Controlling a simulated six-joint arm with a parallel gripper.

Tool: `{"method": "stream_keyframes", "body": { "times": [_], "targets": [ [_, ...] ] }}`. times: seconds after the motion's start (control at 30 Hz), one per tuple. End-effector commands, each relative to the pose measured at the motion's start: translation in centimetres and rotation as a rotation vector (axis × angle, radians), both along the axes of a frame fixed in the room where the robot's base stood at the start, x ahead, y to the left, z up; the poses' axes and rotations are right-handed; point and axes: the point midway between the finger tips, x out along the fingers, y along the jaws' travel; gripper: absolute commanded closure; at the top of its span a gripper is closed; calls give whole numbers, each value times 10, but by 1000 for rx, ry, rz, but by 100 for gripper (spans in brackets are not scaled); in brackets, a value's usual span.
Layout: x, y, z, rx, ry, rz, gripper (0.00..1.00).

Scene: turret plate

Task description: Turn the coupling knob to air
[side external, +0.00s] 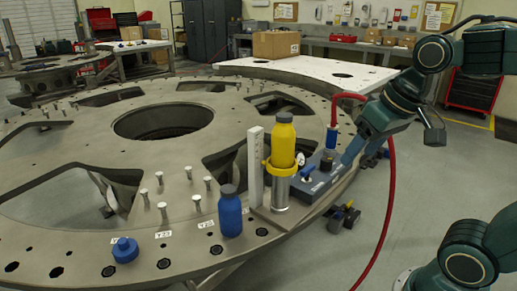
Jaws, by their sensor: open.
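A grey-blue control box (318,190) sits at the right edge of the turret plate, with small pale labels on its top. A blue knob (308,171) and a dark knob (327,164) stand on it; I cannot tell for sure which is the coupling knob, and the labels and knob settings are too small to read. A blue hose fitting (332,138) with a red hose stands behind them. My gripper (349,155) is open, pointing down-left at the right side of the box, close to the dark knob. I cannot tell whether it touches anything.
A yellow bottle (283,142) in a metal holder and a pale upright post (255,165) stand left of the box. A blue bottle (230,212), a blue cap (125,250) and several upright pins are on the turret plate (75,215). The red hose (388,200) hangs down at right.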

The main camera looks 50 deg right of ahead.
Motion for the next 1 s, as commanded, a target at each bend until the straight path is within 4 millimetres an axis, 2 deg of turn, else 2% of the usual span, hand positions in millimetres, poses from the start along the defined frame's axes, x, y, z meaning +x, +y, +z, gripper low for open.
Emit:
{"method": "stream_keyframes", "body": {
  "times": [0.2, 0.47, 0.77, 1.0],
  "targets": [
    [42, -27, 11, 58, 64, -207, 41],
    [90, -67, 13, 123, 130, -453, 41],
    [139, -125, -1, 192, 202, -742, 41],
    [170, -179, -25, 244, 255, -976, 41]
  ]
}}
